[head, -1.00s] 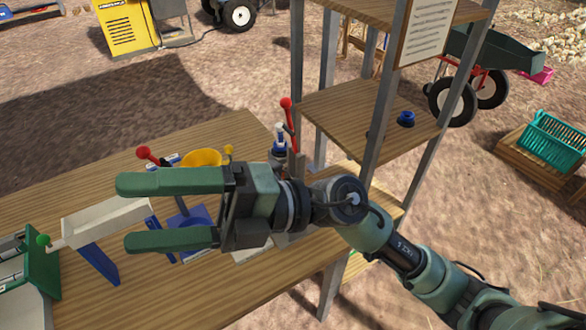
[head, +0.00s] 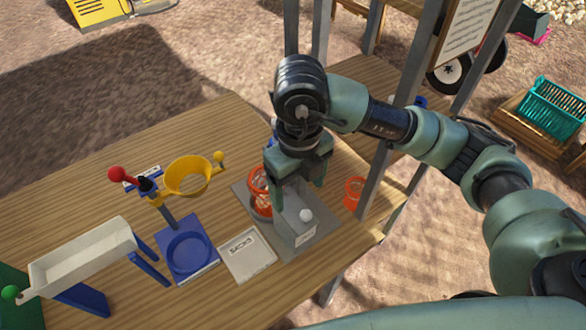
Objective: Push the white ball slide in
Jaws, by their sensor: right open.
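The white ball (head: 305,214) is a small knob at the front end of a grey box-like slide (head: 290,222) on the right part of the wooden table. A small label shows on the slide's front. My right gripper (head: 294,190) points down over the back of the slide, with its fingers apart. It is behind the white ball in the picture and apart from it. Whether a finger touches the slide's walls I cannot tell. My left gripper is not in view.
An orange basket (head: 260,190) stands left of the slide and another orange basket (head: 353,192) to the right. Metal shelf posts (head: 393,130) rise at the right.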

